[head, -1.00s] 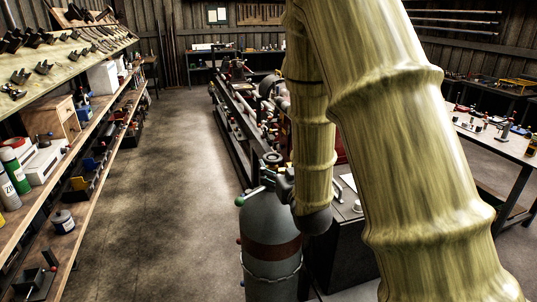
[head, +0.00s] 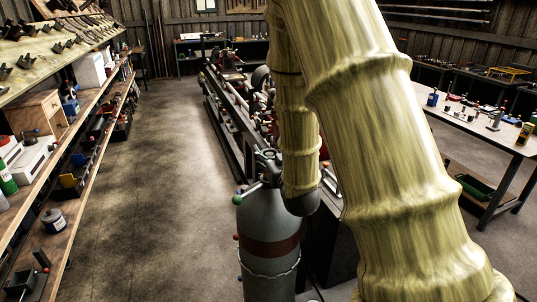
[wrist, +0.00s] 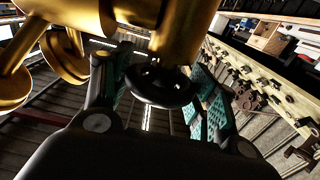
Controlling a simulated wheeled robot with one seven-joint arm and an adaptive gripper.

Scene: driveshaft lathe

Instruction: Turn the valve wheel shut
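A grey gas cylinder (head: 268,225) with a brown band stands upright in the head view, left of my arm. The dark round valve wheel (wrist: 163,88) shows in the wrist view below a brass valve body (wrist: 183,35). My gripper (wrist: 162,82) has its two teal-padded fingers spread apart, one on each side of the wheel. The wheel lies between them near the tips. Whether either pad touches its rim cannot be told. In the head view my arm hides most of the gripper and wheel.
A green-ended handle (head: 239,199) sticks out left of the cylinder's top. A long lathe (head: 232,120) runs behind it. A loaded shelf (head: 75,190) lines the left wall, and a workbench (head: 480,128) stands right. The floor aisle (head: 160,180) is clear.

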